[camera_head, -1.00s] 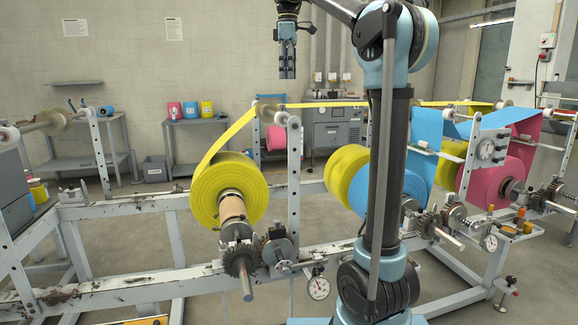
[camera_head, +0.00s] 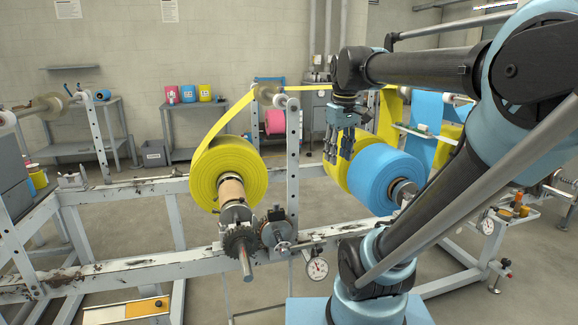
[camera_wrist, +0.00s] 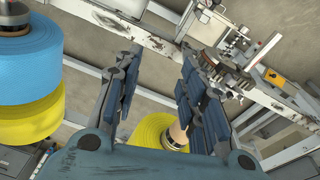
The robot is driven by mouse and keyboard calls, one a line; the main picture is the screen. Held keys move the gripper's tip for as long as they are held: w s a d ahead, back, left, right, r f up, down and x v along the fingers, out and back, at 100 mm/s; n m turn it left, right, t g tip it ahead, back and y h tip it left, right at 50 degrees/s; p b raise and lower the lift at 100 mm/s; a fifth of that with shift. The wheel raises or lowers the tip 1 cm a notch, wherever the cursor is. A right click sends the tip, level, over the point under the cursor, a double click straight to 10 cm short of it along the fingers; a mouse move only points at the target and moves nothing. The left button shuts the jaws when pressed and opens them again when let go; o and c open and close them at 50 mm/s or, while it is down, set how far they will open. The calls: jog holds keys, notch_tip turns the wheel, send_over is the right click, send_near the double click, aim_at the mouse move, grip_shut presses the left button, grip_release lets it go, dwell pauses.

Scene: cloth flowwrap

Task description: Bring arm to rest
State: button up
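My gripper (camera_head: 341,150) hangs from my arm with its fingers pointing down, right of the grey upright post.
A yellow roll (camera_head: 240,172) sits on a spindle left of the grey post (camera_head: 292,150). A blue roll (camera_head: 375,178) is close right of my gripper. A yellow film strip (camera_head: 228,125) runs up over a roller. The machine's front rail (camera_head: 120,272) crosses low.

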jog(key=s+d+f+m, duration=0.2)
jog(key=s+f, duration=0.4)
jog(key=f, duration=0.5)
jog(key=s+d+f+m, duration=0.2)
jog(key=s+f, duration=0.4)
jog(key=f, duration=0.5)
jog(key=shift+s+m+t, duration=0.2)
jog(key=shift+m+t, duration=0.1)
jog(key=shift+m, duration=0.5)
